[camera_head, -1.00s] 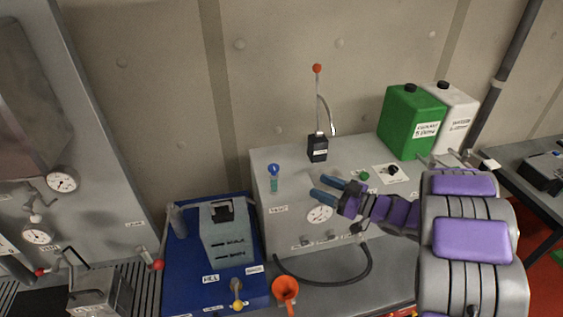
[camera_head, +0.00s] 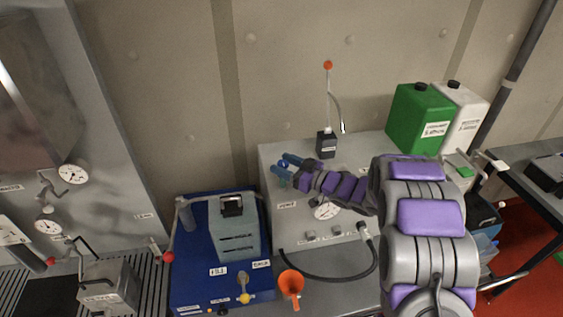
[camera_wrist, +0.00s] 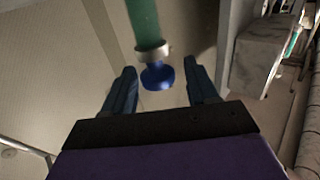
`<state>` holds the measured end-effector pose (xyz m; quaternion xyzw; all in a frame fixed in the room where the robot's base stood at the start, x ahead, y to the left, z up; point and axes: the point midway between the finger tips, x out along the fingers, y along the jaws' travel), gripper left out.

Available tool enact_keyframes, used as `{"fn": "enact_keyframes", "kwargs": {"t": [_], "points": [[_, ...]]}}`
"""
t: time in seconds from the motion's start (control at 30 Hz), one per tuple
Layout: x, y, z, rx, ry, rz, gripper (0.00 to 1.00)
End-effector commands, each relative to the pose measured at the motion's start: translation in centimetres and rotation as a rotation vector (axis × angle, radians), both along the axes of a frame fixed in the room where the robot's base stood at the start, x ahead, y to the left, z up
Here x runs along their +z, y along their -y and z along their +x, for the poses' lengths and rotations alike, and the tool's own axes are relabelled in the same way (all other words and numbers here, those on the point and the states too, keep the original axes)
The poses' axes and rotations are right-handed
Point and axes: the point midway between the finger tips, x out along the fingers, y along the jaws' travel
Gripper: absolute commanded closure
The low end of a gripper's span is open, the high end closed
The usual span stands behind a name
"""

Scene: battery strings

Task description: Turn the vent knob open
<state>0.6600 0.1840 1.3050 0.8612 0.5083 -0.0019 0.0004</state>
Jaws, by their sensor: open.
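The vent knob is a small blue knob (camera_wrist: 158,76) on a metal collar (camera_wrist: 152,53) at the end of a teal tube (camera_wrist: 145,22). In the wrist view it sits between the two blue fingers of my gripper (camera_wrist: 159,68), with a gap visible on both sides. In the head view my gripper (camera_head: 280,163) is at the left end of the grey cabinet (camera_head: 272,225), over the knob. The fingers largely hide the knob there, and a bit of the teal tube (camera_head: 285,182) shows below. The fingers are apart and hold nothing.
A black box with a red-tipped lever (camera_head: 327,145) stands just right of my gripper. Green (camera_head: 420,115) and white (camera_head: 463,115) canisters stand behind my arm. A blue tray unit (camera_head: 185,250) and an orange funnel (camera_head: 291,283) are in front at left.

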Motion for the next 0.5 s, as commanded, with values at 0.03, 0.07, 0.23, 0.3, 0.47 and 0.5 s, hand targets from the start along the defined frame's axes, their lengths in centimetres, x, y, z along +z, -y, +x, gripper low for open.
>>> {"fn": "enact_keyframes", "kwargs": {"t": [0.03, 0.07, 0.23, 0.3, 0.47, 0.5], "points": [[0.05, -0.45, 0.22, 0.001, 0.001, 0.002, 0.42], [0.06, -0.62, 0.35, 0.001, 0.001, 0.002, 0.42], [0.11, -0.89, 0.69, -0.001, 0.003, 0.003, 0.42], [0.10, -0.87, 0.72, -0.001, 0.002, 0.003, 0.42], [0.07, -1.05, 0.72, -0.001, 0.002, 0.001, 0.42], [0.04, -1.16, 0.72, -0.001, 0.001, 0.000, 0.45]]}}
